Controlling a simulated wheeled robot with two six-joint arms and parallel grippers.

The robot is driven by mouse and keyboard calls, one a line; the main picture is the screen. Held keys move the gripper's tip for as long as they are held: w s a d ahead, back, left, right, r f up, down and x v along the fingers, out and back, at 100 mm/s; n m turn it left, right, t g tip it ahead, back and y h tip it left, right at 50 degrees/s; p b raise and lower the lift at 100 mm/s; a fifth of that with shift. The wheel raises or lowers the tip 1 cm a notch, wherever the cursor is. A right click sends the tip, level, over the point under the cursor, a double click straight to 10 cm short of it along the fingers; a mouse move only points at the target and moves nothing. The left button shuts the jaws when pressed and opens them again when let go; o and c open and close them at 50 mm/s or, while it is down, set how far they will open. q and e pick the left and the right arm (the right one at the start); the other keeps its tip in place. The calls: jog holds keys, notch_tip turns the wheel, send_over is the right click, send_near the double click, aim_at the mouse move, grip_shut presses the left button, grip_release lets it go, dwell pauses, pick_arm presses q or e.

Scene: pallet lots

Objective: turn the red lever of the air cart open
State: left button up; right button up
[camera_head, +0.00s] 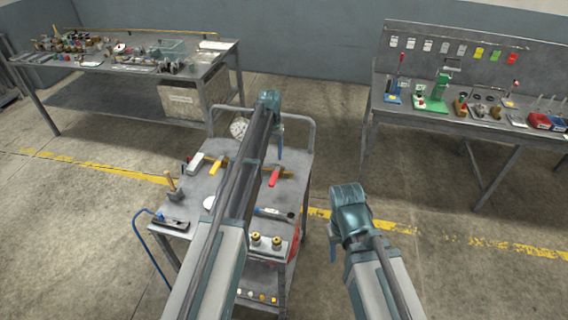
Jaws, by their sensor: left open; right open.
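The air cart (304,165) is a grey metal trolley in the middle of the head view. A red lever (275,173) sits on a brown pipe-like fitting on its top, and a yellow lever (216,166) stands to the left. My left arm reaches over the cart and hides part of its top. My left gripper (280,152) points down just above and behind the red lever, apparently apart from it, and is open and empty. My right gripper (333,252) is open and empty, to the right of the cart over the floor.
A hammer (174,187), a gauge-like round part (239,128) and brass-topped fittings (277,243) are on the cart. A blue hose (143,246) hangs at its left. Cluttered workbenches stand back left (110,68) and right (395,112). Floor right of the cart is clear.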

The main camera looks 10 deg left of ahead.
aim_at(273, 178)
pick_arm(q)
jog(key=shift+w+a+r, duration=0.1)
jog(key=shift+w, duration=0.3)
notch_tip(273, 178, down, 14)
jog(key=b, duration=1.4)
jog(key=shift+r, duration=0.1)
grip_shut()
dwell(0.6)
